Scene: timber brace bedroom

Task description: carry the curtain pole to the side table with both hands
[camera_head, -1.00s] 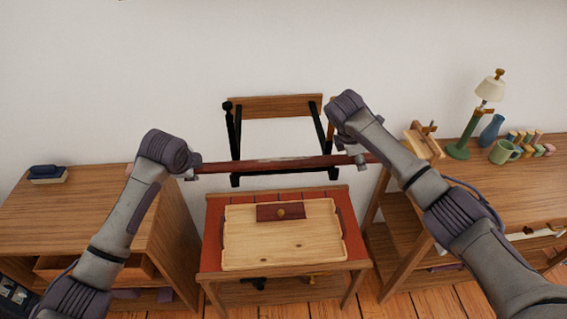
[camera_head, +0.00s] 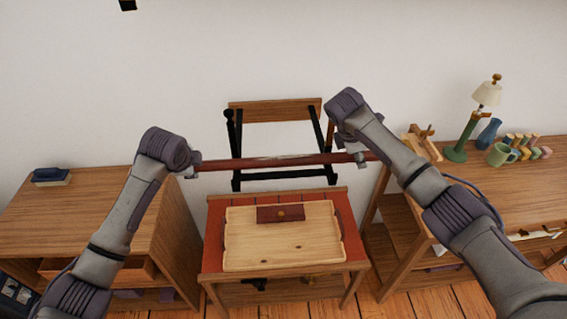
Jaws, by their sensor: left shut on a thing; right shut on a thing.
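The curtain pole (camera_head: 262,162) is a thin reddish-brown rod. It is held level in front of the wall, between my two grippers. My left gripper (camera_head: 192,168) is shut on its left end part. My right gripper (camera_head: 362,158) is shut on its right end part; the fingers are small in view and partly behind the wrist. The side table (camera_head: 213,240) has a red top and wooden legs and stands below and in front of the pole. A light wooden tray (camera_head: 240,262) covers most of its top, with a dark red block (camera_head: 268,213) at its back.
A black and wooden folding rack (camera_head: 262,111) is behind the pole. A wooden cabinet (camera_head: 75,215) with a brush (camera_head: 50,176) stands left. A desk (camera_head: 480,195) on the right bears a lamp (camera_head: 487,95), a blue vase (camera_head: 488,133) and a green mug (camera_head: 500,155).

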